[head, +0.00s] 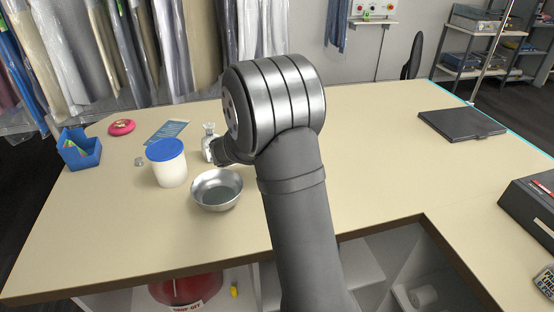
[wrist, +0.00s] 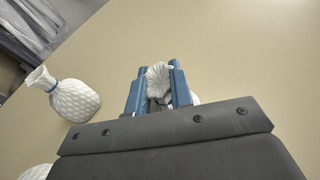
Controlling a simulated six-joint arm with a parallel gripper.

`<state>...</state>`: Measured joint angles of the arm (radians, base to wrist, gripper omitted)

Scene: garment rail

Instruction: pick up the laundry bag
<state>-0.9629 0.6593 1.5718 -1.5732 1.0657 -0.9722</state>
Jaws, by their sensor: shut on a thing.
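My gripper (wrist: 158,92) shows in the wrist view with its blue fingers shut on the gathered, ruffled white neck of a laundry bag (wrist: 158,73). The body of this bag is mostly hidden behind the fingers and the dark gripper housing. I cannot tell whether it touches the table. A second white bag (wrist: 74,100), quilted and with a blue tie at its neck, lies or stands apart to the left. In the head view a small white bag (head: 208,133) shows left of my arm; my fingers are hidden there.
On the table (head: 375,165) are a metal bowl (head: 217,189), a white tub with a blue lid (head: 168,163), a blue bin (head: 80,149), and a pink disc (head: 121,127). A black flat case (head: 461,125) lies at right. Wrapped garments (head: 120,50) hang behind. The table's middle right is clear.

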